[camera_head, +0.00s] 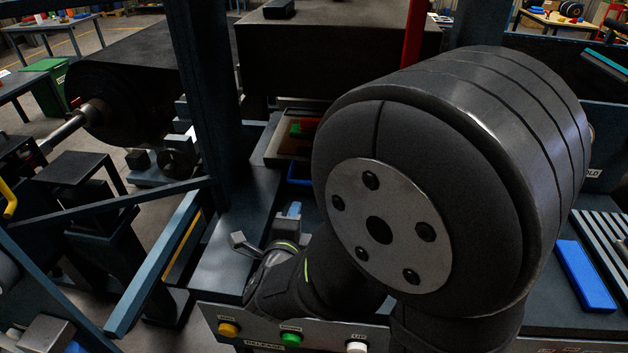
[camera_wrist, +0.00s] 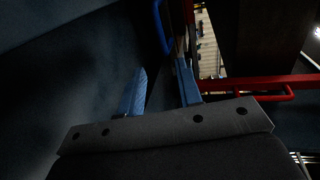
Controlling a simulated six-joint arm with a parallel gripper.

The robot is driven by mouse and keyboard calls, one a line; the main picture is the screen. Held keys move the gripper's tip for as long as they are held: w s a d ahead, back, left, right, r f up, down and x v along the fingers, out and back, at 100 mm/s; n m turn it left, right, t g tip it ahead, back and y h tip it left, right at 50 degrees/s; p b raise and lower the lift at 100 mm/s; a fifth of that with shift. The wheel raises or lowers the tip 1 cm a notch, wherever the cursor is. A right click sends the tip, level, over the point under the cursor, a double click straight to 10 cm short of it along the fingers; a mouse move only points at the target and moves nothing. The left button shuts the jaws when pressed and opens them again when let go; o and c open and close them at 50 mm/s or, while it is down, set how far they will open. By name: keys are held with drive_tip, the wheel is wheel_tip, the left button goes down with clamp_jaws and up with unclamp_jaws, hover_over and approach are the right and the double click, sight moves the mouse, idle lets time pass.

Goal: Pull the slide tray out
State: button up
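The slide tray (camera_head: 274,150) sits under the dark press block, left of my arm in the head view. It has a pale rim, and green and reddish-brown things show on it. A blue handle (camera_head: 299,180) is at its front, partly hidden by my arm; a blue bar (camera_wrist: 158,28), which looks like this handle, shows in the wrist view. My gripper (camera_wrist: 161,66) has two blue fingers standing apart, with nothing between their tips. The handle lies just beyond the tips, near the right finger. In the head view my gripper (camera_head: 293,211) is below the handle, mostly hidden.
A red bar (camera_wrist: 265,84) crosses the wrist view at right. A dark blue post (camera_head: 207,90) stands left of the tray. A button panel (camera_head: 265,328) is in front of my arm. A blue block (camera_head: 585,276) lies at right beside a ribbed plate.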

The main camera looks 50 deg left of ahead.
drive_tip(key=x, duration=1.6)
drive_tip(key=shift+w+a, duration=0.25)
drive_tip(key=shift+w, duration=0.05)
clamp_jaws()
